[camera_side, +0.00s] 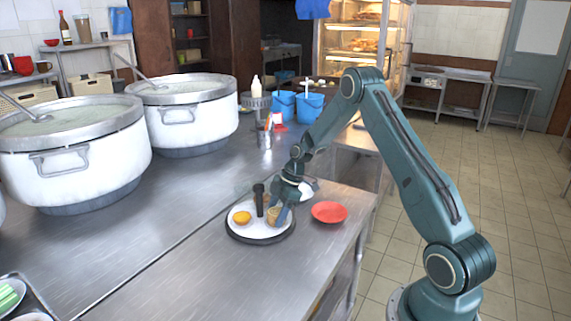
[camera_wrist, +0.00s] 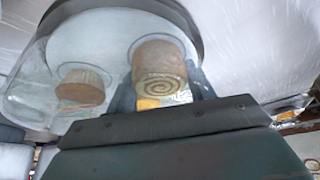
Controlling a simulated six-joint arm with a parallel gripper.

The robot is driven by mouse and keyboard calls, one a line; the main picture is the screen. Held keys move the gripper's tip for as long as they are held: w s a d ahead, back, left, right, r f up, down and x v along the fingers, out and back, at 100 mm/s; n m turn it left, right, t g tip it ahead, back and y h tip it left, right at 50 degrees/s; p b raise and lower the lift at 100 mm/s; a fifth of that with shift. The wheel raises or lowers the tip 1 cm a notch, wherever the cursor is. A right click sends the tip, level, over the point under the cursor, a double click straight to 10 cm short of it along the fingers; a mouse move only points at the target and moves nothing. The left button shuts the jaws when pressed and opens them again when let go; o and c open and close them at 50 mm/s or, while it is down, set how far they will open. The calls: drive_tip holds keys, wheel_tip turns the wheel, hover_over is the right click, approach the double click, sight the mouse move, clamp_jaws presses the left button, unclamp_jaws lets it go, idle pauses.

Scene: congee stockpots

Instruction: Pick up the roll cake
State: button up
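The roll cake (camera_side: 273,216) is a small brown piece on a white plate with a dark rim (camera_side: 262,235). The wrist view shows its spiral end (camera_wrist: 160,87) facing the camera. My gripper (camera_side: 270,219) is lowered over the plate, with one finger on each side of the roll cake. A narrow gap shows between the dark finger and the cake in the side view, so the fingers look open around it. In the wrist view, the fingers (camera_wrist: 163,94) flank the cake closely; contact is hard to tell.
An orange-yellow pastry (camera_side: 242,217) sits on the plate's left. A brown cake (camera_wrist: 82,88) stands near the roll cake in the wrist view, by clear glass. A red plate (camera_side: 329,212) lies to the right. Large stockpots (camera_side: 190,112) stand behind left. The front counter is clear.

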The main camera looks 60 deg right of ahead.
sight(276, 211)
drive_tip(key=shift+r, duration=0.1)
idle(0.3)
wheel_tip(276, 211, up, 18)
idle(0.7)
idle(0.5)
